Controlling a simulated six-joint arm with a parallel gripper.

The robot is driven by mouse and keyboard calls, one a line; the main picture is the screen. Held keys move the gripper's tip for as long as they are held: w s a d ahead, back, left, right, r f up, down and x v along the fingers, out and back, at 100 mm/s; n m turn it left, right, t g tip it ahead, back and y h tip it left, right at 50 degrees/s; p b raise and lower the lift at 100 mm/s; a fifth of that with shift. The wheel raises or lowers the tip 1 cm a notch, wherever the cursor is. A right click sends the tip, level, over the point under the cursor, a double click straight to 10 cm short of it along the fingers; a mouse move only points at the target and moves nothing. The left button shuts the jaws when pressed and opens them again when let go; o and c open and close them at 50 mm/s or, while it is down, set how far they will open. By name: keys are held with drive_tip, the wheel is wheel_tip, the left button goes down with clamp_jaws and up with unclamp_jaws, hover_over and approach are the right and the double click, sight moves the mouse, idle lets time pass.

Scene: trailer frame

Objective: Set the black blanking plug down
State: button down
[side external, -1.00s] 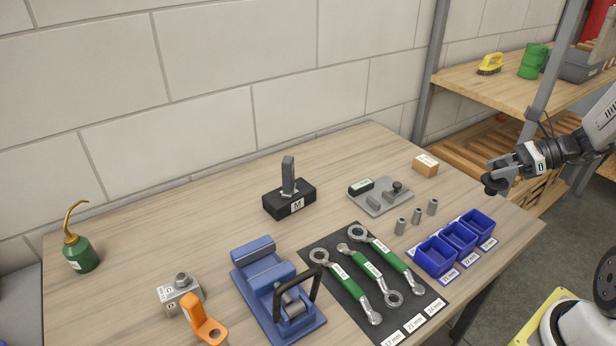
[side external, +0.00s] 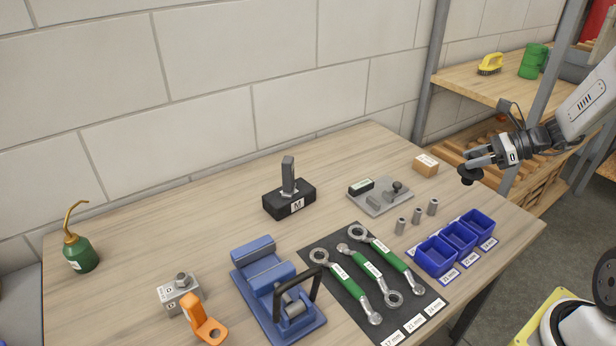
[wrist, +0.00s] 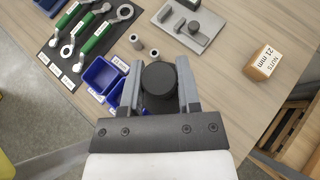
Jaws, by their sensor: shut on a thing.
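The black blanking plug (wrist: 159,78) is round and dark, held between the two fingers of my gripper (wrist: 160,88) in the wrist view. In the side external view my gripper (side external: 470,166) is at the right, shut on the plug (side external: 467,176), which hangs from the fingertips. Gripper and plug appear above the right end of the wooden workbench (side external: 350,145), apart from its top. They look to be between the small wooden box and the blue bins.
Further left are wrenches on a black mat (side external: 416,293), a blue vise (side external: 277,288) and a black block (side external: 290,205). Bare bench lies right of the sleeves.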

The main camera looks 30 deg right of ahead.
drive_tip(key=w+a+m, duration=0.1)
drive_tip(key=w+a, duration=0.5)
drive_tip(key=w, duration=0.2)
drive_tip(key=w+a+m+t+h, duration=0.1)
drive_tip(key=w+a, duration=0.5)
drive_tip(key=w, duration=0.3)
drive_tip(key=shift+r, duration=0.2)
drive_tip(key=shift+w, duration=0.15)
drive_tip(key=w+d+f, duration=0.1)
drive_tip(key=w+f, duration=0.8)
drive_tip(key=w, duration=0.4)
drive_tip(key=shift+w+d+f, duration=0.15)
drive_tip(key=shift+d, duration=0.1)
drive_tip(key=shift+w+f, duration=0.15)
drive_tip(key=shift+f, duration=0.75)
drive_tip(key=shift+w+f, duration=0.1)
drive_tip(key=shift+f, duration=0.8)
drive_tip(key=shift+f, duration=0.15)
